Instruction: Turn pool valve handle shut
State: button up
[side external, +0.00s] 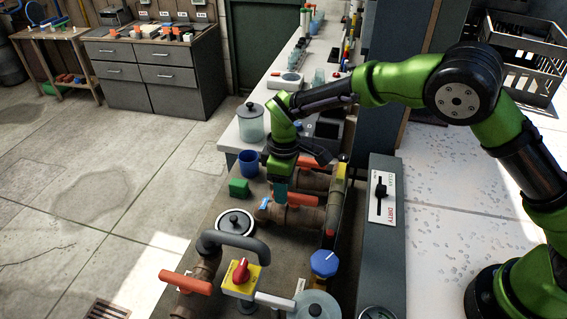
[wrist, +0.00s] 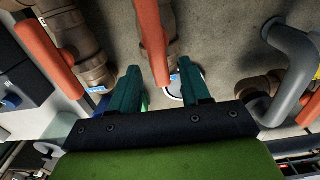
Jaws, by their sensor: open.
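An orange valve handle (side external: 302,200) sits on a brown pipe in the side view, with a small blue tag (side external: 265,203) on the pipe. My gripper (side external: 280,194) points down right beside the handle's left end. In the wrist view, my gripper (wrist: 158,68) is open, with one teal finger on each side of the orange handle's (wrist: 152,40) near end. I cannot tell whether either finger touches it. A second orange handle (side external: 316,162) lies behind my gripper and is partly hidden; a third orange handle (side external: 186,282) is at the front left.
A grey curved pipe (side external: 240,245) and a red knob on a yellow box (side external: 240,272) stand in front. A black-and-white lid (side external: 236,224), green block (side external: 239,187) and blue cup (side external: 249,163) are left of my gripper. A grey switch panel (side external: 383,200) stands to the right.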

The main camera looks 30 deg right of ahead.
jog(key=shift+f, duration=0.55)
grip_shut()
